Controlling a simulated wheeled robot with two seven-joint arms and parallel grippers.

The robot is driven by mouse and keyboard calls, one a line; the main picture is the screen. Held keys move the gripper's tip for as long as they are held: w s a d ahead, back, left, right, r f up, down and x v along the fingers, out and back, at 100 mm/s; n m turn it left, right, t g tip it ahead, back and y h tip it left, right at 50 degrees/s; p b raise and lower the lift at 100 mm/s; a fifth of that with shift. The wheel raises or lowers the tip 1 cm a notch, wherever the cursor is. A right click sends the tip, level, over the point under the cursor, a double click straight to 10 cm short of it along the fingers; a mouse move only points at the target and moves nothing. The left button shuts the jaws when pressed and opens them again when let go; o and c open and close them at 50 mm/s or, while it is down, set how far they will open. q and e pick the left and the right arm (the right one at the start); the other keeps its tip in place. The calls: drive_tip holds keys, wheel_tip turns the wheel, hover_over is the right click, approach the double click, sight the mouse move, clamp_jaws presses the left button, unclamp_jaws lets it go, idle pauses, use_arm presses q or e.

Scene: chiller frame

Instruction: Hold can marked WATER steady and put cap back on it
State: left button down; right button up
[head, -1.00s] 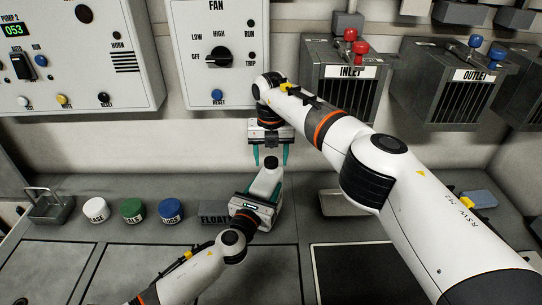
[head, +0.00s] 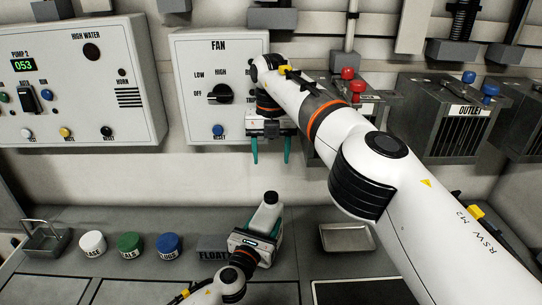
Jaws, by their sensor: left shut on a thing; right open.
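A pale can (head: 264,217) with a narrow top stands slightly tilted above the counter. My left gripper (head: 262,230) is shut around its lower part. No WATER marking is readable from here.
White, green and blue round tins (head: 129,245) stand on the counter at left, beside a wire-handled tray (head: 43,243). A grey FLOAT block (head: 213,247) sits left of my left gripper. An empty-looking metal tray (head: 346,238) lies to the right. The FAN panel (head: 221,75) is behind.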

use_arm(q)
drive_tip(key=shift+c, duration=2.3)
unclamp_jaws()
drive_tip(key=v, duration=1.2)
drive_tip(key=shift+p, duration=0.4)
drive_tip(key=shift+f, duration=0.1)
